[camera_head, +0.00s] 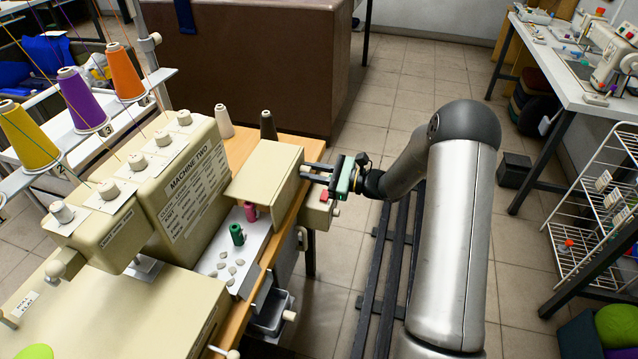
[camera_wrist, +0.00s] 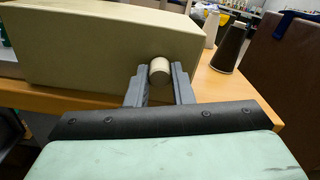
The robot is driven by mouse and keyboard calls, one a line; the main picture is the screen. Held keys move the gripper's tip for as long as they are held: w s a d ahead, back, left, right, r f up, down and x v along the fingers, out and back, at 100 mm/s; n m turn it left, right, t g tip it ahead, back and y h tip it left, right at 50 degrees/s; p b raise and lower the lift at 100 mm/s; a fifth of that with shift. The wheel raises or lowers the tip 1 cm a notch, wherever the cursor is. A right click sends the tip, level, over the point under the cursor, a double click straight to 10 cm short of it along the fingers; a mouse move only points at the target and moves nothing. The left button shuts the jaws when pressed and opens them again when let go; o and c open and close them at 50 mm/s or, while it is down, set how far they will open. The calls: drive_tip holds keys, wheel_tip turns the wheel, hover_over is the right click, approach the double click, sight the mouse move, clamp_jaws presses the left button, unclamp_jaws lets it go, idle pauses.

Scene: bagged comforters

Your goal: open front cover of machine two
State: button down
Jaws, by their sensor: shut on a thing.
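Machine two (camera_head: 180,190) is a cream sewing machine with a "MACHINE TWO" label, on a wooden table at the left of the head view. My gripper (camera_head: 309,173) is at the cover's right side. Its two grey fingers (camera_wrist: 161,84) are shut on the knob. The cover's hinge is hidden.
A pink spool (camera_head: 250,212), a green spool (camera_head: 237,234) and several grey bits lie on the plate. Two cones, white (camera_head: 224,121) and dark (camera_head: 268,126), stand behind the cover. A brown block (camera_head: 255,60) is beyond.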

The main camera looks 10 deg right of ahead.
drive_tip(key=shift+w+d, duration=0.35)
drive_tip(key=shift+w, duration=0.3)
drive_tip(key=c, duration=1.3)
unclamp_jaws()
drive_tip(key=shift+o, duration=0.2)
drive_tip(key=v, duration=1.7)
drive_tip(key=shift+d+b, duration=0.25)
drive_tip(key=shift+b, duration=0.2)
